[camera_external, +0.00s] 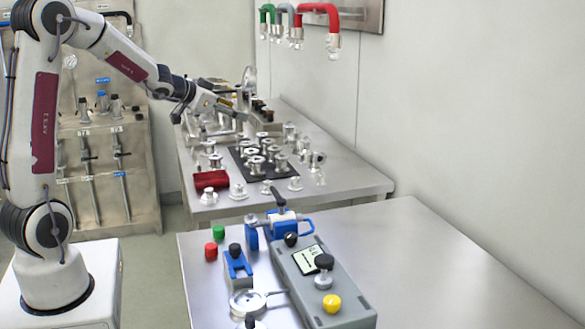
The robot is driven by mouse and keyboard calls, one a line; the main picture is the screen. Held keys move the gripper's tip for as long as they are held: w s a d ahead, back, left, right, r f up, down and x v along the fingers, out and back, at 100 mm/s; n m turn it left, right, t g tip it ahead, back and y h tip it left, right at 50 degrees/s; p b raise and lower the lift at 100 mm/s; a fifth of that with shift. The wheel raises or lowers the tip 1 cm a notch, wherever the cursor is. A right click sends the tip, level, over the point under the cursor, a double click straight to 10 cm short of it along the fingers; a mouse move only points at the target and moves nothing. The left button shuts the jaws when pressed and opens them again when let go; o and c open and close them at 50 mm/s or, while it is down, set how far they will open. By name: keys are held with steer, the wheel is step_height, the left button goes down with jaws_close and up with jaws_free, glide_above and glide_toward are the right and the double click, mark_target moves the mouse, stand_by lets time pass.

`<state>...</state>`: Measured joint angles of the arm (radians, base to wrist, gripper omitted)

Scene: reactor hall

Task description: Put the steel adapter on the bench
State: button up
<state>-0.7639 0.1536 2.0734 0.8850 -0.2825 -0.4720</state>
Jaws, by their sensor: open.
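Several steel flanged fittings (256,160) stand on and around a black mat on the far bench (345,175). I cannot tell which of them is the steel adapter. A few more steel pieces stand near that bench's front edge, such as one at its left corner (209,196). My gripper (238,110) is open above the back left of the far bench, pointing right and slightly down. Nothing shows clearly between its fingers, and it is apart from the fittings on the mat. The near bench (450,260) has a wide bare steel top on its right.
A grey device (320,285) with a display and yellow button, blue clamps (238,267) and red and green caps (218,232) occupy the near bench's left. A red block (211,180) lies on the far bench. Coloured hoses (318,10) hang on the right wall.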

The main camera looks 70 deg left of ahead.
steer(key=s+d+r+g, duration=0.1)
steer(key=s+d+r, duration=0.2)
steer(key=d, duration=0.6)
steer(key=s+d+f+m+g+h, duration=0.1)
steer(key=s+d+f+g+h, duration=0.1)
steer(key=s+d, duration=0.9)
steer(key=s+d+f+m+g+h, duration=0.1)
steer(key=s+d+f+h, duration=0.3)
steer(key=s+d, duration=0.8)
steer(key=d+g, duration=0.1)
steer(key=d, duration=0.5)
steer(key=shift+s+d+f+m, duration=0.15)
steer(key=shift+s+d+m, duration=0.05)
steer(key=shift+d+m, duration=0.2)
